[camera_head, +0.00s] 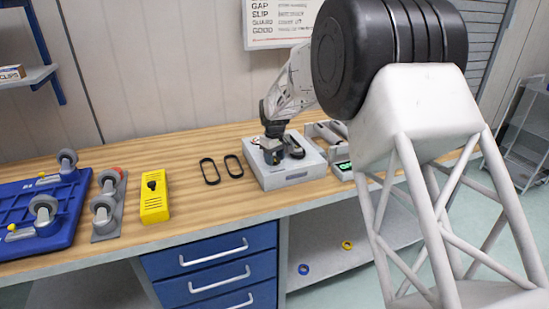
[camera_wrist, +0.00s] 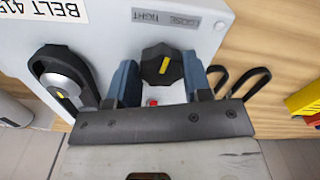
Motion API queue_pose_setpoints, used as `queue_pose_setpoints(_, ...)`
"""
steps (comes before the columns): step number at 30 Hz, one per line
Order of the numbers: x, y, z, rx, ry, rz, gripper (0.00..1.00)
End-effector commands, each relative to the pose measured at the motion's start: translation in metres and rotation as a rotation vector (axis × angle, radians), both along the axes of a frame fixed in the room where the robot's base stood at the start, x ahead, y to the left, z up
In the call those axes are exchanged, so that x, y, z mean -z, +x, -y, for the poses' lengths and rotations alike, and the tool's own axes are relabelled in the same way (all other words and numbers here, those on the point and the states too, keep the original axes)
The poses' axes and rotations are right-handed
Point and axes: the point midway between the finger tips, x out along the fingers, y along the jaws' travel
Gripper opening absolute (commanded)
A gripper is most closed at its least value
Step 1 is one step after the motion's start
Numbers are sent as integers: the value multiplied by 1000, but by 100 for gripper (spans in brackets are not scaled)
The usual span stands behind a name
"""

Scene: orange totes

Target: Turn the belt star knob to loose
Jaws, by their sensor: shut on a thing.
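The belt star knob (camera_wrist: 151,57) is black with a yellow mark and sits on the grey belt box (camera_head: 283,172). In the wrist view, my gripper (camera_wrist: 160,66) has its two blue fingers on either side of the knob, shut on it. The yellow mark leans slightly right toward the top of the picture. A grey label (camera_wrist: 166,22) above the knob reads TIGHT and LOOSE, upside down, with LOOSE on the right. In the head view, my gripper (camera_head: 272,154) is over the box top and mostly hides the knob.
A black belt on a pulley (camera_wrist: 62,78) is beside the knob on the box. Two loose black belts (camera_head: 210,171) lie left of the box on the wooden bench (camera_head: 190,212). A yellow device (camera_head: 154,205), a caster plate and a blue tray (camera_head: 20,195) stand farther left.

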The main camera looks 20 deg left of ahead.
Motion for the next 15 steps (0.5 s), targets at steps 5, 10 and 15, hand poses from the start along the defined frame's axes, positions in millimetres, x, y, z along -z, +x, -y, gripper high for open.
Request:
queue_pose_setpoints(5, 1, 0, 0, -89, -1, -2, 22)
queue_pose_setpoints(10, 1, 0, 0, -134, -1, -2, 22)
queue_pose_setpoints(15, 1, 0, 0, -146, -1, -2, 22)
